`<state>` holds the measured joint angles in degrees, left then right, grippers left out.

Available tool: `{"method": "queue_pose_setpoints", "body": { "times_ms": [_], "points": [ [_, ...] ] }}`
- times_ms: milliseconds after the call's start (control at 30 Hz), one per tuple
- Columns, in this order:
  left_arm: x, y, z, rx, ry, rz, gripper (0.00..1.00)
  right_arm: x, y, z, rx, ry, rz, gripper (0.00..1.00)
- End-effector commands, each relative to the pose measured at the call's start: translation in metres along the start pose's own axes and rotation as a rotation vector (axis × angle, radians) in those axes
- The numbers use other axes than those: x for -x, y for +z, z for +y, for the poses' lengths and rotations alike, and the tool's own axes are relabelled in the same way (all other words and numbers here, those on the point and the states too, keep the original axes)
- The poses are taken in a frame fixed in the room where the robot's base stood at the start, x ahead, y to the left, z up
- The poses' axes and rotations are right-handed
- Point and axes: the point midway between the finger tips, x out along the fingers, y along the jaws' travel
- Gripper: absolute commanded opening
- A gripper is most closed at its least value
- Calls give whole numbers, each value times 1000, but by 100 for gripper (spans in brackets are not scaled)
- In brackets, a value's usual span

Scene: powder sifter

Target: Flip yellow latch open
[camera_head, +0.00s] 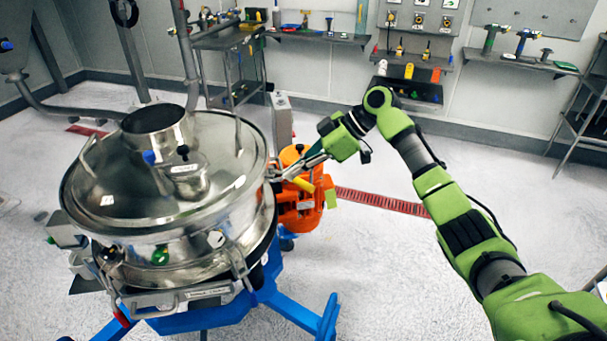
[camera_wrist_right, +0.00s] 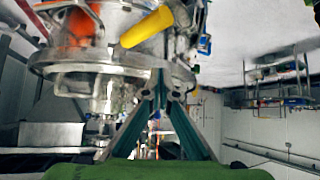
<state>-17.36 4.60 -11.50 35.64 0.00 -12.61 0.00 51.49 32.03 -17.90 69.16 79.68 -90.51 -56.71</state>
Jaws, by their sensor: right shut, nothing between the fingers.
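The yellow latch handle (camera_head: 304,185) is on the right side of the round steel sifter (camera_head: 222,195), in front of an orange motor (camera_head: 310,212). In the right wrist view the yellow handle (camera_wrist_right: 147,27) lies tilted near the top, just beyond my fingertips. My right gripper (camera_head: 285,173) reaches in from the right, beside the sifter's rim and close to the latch. Its fingers meet at the tips in the right wrist view (camera_wrist_right: 159,78), with nothing between them. I cannot tell whether the tips touch the latch metal. My left gripper is not in view.
A blue stand (camera_head: 285,308) carries the sifter. A steel pipe (camera_head: 187,60) rises behind it. Shelves with tools (camera_head: 315,36) line the back wall. The floor (camera_head: 385,260) below my right arm is clear.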

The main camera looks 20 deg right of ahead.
Motion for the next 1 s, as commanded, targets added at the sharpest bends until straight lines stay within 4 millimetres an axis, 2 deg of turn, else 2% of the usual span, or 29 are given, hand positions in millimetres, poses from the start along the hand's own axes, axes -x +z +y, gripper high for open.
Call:
{"method": "queue_pose_setpoints", "body": {
  "times_ms": [33,200,300,400,567,833,1000],
  "points": [
    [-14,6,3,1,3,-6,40,10,2,10,-1,10,4,0],
    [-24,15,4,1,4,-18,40,38,-5,28,-1,5,4,0],
    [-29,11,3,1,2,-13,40,51,-8,36,0,3,5,0],
    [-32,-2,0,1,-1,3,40,60,-10,42,-1,3,3,0],
    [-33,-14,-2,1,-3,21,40,68,-12,46,1,0,3,0],
    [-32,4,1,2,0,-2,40,69,-12,47,1,-1,3,0],
    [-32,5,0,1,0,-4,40,69,-12,46,1,-1,3,0]
  ]
}}
